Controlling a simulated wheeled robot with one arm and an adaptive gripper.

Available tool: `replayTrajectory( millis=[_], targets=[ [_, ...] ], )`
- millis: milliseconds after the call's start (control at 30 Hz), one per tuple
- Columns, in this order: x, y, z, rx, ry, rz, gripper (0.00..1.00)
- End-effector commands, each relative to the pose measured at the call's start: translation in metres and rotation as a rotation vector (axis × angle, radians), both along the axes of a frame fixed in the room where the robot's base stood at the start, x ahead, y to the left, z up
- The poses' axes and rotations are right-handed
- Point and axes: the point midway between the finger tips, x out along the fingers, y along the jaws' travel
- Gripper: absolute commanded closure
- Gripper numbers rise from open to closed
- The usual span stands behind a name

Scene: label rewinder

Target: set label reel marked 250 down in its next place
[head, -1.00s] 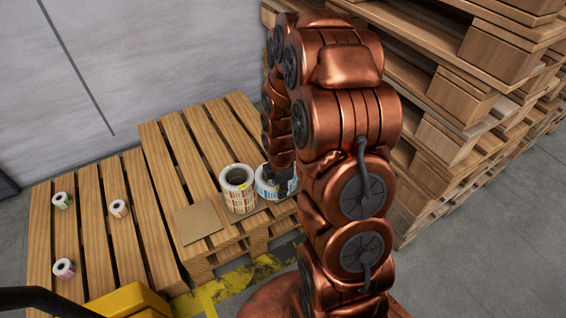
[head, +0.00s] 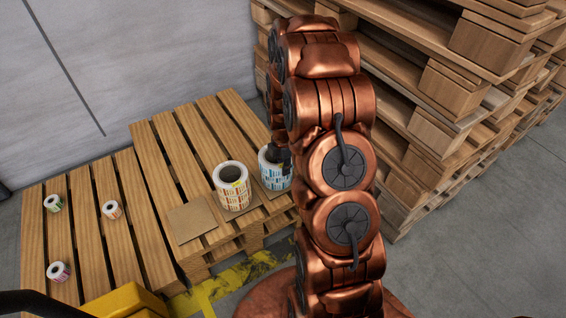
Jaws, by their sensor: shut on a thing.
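A white label reel with blue labels (head: 270,172) is at the right front of the slatted wooden pallet (head: 180,160). My gripper (head: 284,158) is dark, partly hidden by my arm, and shut on this reel's right side. The reel is upright, over a brown card square (head: 275,197); I cannot tell whether it touches the card. A similar reel with orange labels and a yellow tag (head: 233,193) stands upright just left of it. No number on either reel is readable. Another card square (head: 193,219) lies bare left of the orange-labelled reel.
Three small label rolls, green (head: 54,203), orange (head: 112,209) and pink (head: 59,271), lie on the left pallet (head: 90,235). A tall pallet stack (head: 440,110) stands close on the right. A grey wall (head: 130,60) is behind.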

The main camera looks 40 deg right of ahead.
Motion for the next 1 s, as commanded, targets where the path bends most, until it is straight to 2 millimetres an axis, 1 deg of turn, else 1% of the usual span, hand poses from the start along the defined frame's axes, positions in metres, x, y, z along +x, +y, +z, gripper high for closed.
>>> replayTrajectory(
  millis=[33,200,300,600,833,900,1000],
  targets=[
    [0.008,-0.006,-0.001,-0.005,-0.006,-0.001,1.00],
    [0.026,-0.018,-0.004,-0.001,-0.002,-0.001,1.00],
    [0.034,-0.023,-0.004,-0.002,-0.002,-0.001,1.00],
    [0.044,-0.030,-0.004,0.000,-0.003,-0.001,1.00],
    [0.042,-0.029,-0.037,0.000,0.002,0.000,1.00],
    [0.042,-0.029,-0.041,0.001,0.002,-0.001,1.00],
    [0.043,-0.029,-0.040,0.001,0.000,-0.001,1.00]
  ],
)
